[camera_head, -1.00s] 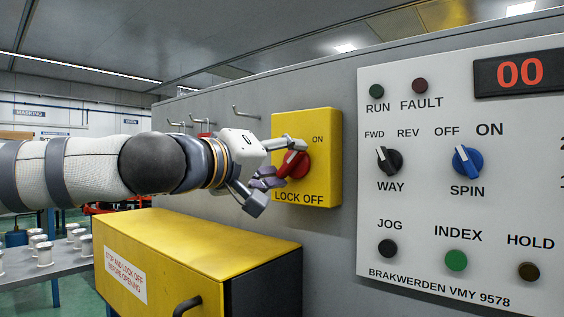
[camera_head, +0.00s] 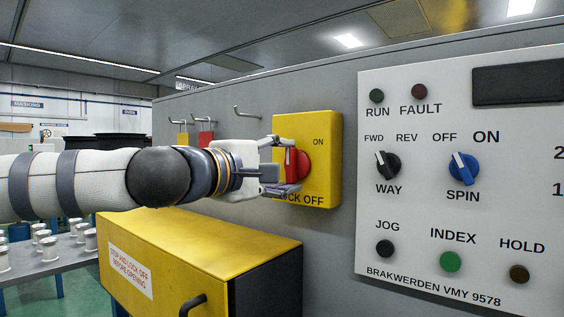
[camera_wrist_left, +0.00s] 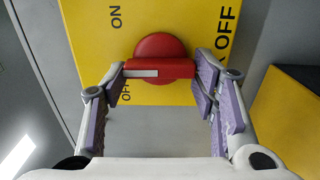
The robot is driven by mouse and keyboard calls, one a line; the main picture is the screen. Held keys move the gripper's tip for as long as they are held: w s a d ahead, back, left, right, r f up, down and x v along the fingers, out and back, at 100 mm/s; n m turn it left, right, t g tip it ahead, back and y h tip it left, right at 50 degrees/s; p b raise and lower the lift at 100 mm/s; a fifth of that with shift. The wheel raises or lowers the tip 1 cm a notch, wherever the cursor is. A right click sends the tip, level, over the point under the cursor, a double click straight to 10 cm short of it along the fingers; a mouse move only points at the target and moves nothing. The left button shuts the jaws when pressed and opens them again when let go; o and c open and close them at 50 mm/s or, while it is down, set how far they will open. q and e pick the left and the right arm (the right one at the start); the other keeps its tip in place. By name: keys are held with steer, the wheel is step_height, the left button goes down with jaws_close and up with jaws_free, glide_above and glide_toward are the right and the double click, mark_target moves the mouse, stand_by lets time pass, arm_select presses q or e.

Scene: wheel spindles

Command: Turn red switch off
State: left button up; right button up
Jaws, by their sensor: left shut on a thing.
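The red switch (camera_head: 302,165) is a round knob with a raised handle on the yellow lock-off box (camera_head: 328,175). Its handle now stands upright in the head view. In the left wrist view, the red switch (camera_wrist_left: 160,47) has its white mark pointing left, close to the small OFF label and away from ON. My left gripper (camera_head: 286,164) is shut on the handle, with one finger at the upper end and one at the lower end. The fingers partly cover the small OFF label. My right gripper is not in view.
A grey control panel (camera_head: 430,215) with a dark display (camera_head: 520,85), knobs and buttons stands right of the box. A yellow cabinet (camera_head: 190,245) sits below my left arm. Padlocks hang on hooks behind it. A table with several metal parts is at the left.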

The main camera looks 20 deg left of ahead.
arm_select(q)
steer(key=n, duration=0.4)
steer(key=shift+f+n, duration=0.1)
steer(key=shift+n, duration=0.2)
steer(key=shift+d+n, duration=0.1)
steer(key=shift+n, duration=1.9)
steer(key=o, duration=1.2)
steer(key=shift+c, duration=0.2)
steer(key=v, duration=1.2)
